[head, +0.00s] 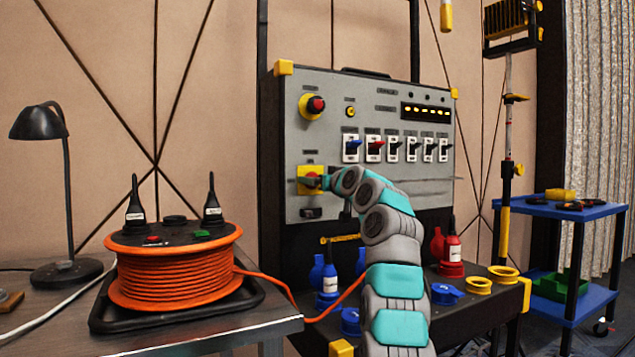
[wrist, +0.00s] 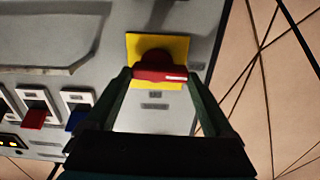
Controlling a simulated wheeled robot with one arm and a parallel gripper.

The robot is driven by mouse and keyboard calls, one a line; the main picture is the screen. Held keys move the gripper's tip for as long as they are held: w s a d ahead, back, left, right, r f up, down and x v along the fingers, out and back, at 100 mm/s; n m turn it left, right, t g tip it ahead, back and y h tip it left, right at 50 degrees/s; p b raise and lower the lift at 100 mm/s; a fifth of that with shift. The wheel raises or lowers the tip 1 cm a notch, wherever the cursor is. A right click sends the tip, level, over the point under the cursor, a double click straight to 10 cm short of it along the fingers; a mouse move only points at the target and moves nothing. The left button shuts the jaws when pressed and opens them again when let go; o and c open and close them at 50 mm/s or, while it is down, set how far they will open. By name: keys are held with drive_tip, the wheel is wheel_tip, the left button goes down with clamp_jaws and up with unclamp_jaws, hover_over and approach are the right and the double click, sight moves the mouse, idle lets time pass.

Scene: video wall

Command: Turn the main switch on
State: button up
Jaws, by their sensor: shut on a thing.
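The main switch is a red rotary knob (wrist: 160,73) on a square yellow plate (head: 307,172), low on the left of the grey panel (head: 420,174). The yellow plate also shows in the wrist view (wrist: 183,46). My gripper (head: 325,182) is at the knob, with one finger on each side of it in the wrist view (wrist: 160,82), and is shut on it. The knob's bar lies nearly level across the wrist view, with a white mark at its right end. In the head view my gripper mostly hides the knob.
Above are a red emergency button (head: 316,105) and a row of lit yellow lamps (head: 425,111). A blue toggle (head: 352,145) and a red toggle (head: 375,145) sit right of the plate. An orange cable reel (head: 172,275) stands on the left table.

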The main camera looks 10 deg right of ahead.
drive_tip(key=shift+m, duration=0.6)
drive_tip(key=m+p, duration=0.1)
drive_tip(key=m, duration=0.2)
drive_tip(key=m+p, duration=0.2)
drive_tip(key=m, duration=0.1)
drive_tip(key=r+m+p, duration=0.1)
drive_tip(key=m+p, duration=0.1)
drive_tip(key=m, duration=0.1)
drive_tip(key=shift+d, duration=0.2)
drive_tip(key=m+p, duration=0.1)
drive_tip(key=m, duration=0.1)
drive_tip(key=m+p, duration=0.4)
drive_tip(key=m, duration=0.1)
drive_tip(key=shift+w+d+f, duration=0.15)
drive_tip(key=shift+d+f, duration=0.1)
drive_tip(key=shift+f, duration=0.1)
drive_tip(key=shift+f+m, duration=0.15)
drive_tip(key=shift+m, duration=0.15)
drive_tip(key=o, duration=1.1)
